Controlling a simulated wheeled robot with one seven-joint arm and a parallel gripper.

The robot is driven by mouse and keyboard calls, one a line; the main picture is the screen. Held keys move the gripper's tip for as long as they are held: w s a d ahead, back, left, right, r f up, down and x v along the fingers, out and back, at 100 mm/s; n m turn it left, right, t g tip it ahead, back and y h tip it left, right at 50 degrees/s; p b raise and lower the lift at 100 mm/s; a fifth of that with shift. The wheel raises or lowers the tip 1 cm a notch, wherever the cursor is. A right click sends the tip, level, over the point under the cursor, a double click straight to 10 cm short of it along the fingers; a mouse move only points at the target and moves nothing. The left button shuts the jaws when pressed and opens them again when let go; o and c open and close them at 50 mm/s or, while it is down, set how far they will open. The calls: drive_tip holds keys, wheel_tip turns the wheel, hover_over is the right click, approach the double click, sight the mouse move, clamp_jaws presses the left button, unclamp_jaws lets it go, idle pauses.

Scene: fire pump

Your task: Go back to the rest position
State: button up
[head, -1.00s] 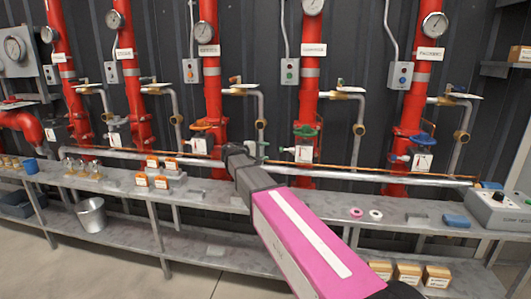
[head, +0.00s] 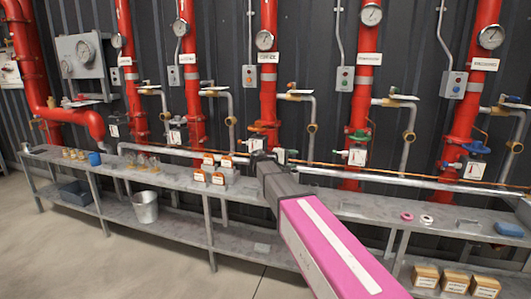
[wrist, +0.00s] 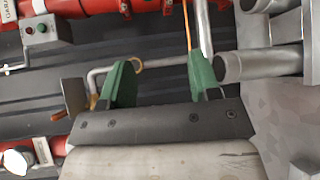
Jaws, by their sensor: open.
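My arm, with a pink link, reaches from the lower right of the head view toward the pipes. Its dark gripper (head: 262,157) is in front of the red risers, above the grey shelf. In the wrist view my gripper (wrist: 165,85) shows two green fingers set wide apart, with nothing between them. Pipes and the dark wall lie behind the fingers. In the head view the fingertips are small and partly hidden by the wrist.
A long grey shelf bench (head: 350,207) runs below the red risers (head: 360,100). It carries small orange-topped blocks (head: 218,177), a blue cup (head: 94,159) and pink and white rings (head: 407,217). A metal bucket (head: 145,206) stands on the lower shelf. The floor (head: 60,260) in front is clear.

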drive_tip(key=s+d+f+m+g+y, duration=0.1)
drive_tip(key=s+d+f+g+y, duration=0.2)
drive_tip(key=s+f, duration=0.45)
drive_tip(key=s+d+f+m+g+y, duration=0.1)
drive_tip(key=s+d+f+y, duration=0.3)
drive_tip(key=f, duration=0.6)
drive_tip(key=s+f+m+g+y, duration=0.1)
drive_tip(key=s+f+y, duration=0.3)
drive_tip(key=s, duration=0.6)
drive_tip(key=s+f+m+g+y, duration=0.2)
drive_tip(key=s+f+m+y, duration=0.1)
drive_tip(key=s+f, duration=0.5)
drive_tip(key=shift+s+f+m+y, duration=0.2)
drive_tip(key=shift+s+m+y, duration=0.2)
drive_tip(key=shift+s, duration=0.5)
drive_tip(key=shift+d, duration=0.1)
